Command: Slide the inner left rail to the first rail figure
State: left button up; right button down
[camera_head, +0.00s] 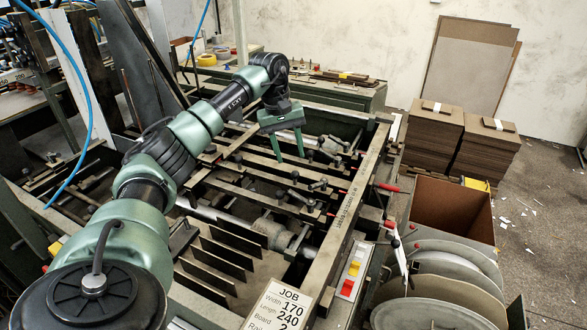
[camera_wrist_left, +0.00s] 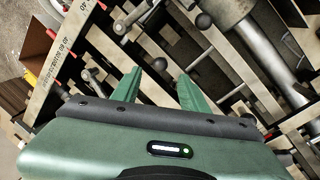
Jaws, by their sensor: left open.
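My left gripper (camera_head: 290,157) comes in from the left and points down, its two green fingers apart with nothing between them. It hangs over the feeder's cross rails (camera_head: 257,192), which carry dark clamp handles with round knobs. In the left wrist view the open fingers (camera_wrist_left: 161,73) stand above the rails and a knobbed handle (camera_wrist_left: 203,20). I cannot tell which rail is the inner left one, nor whether a finger touches it. A job card (camera_head: 285,302) reads Width 170, Length 240; its rail line is cut off. My right gripper is not in view.
A numbered scale beam (camera_head: 349,202) runs along the feeder's right side, with red-tipped levers near it. Dark upright plates (camera_head: 215,262) stand at the front. Board stacks (camera_head: 433,140), an open brown box (camera_head: 452,208) and a button panel (camera_head: 350,273) are at the right.

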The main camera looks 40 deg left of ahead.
pick_arm(q)
jog(key=f, duration=0.2)
jog(key=f+p, duration=0.1)
jog(key=f, duration=0.1)
jog(key=w+f, duration=0.1)
jog(key=f, duration=0.1)
jog(key=shift+d+f, duration=0.1)
jog(key=shift+d, duration=0.25)
jog(key=shift+c, duration=0.3)
grip_shut()
dwell(0.8)
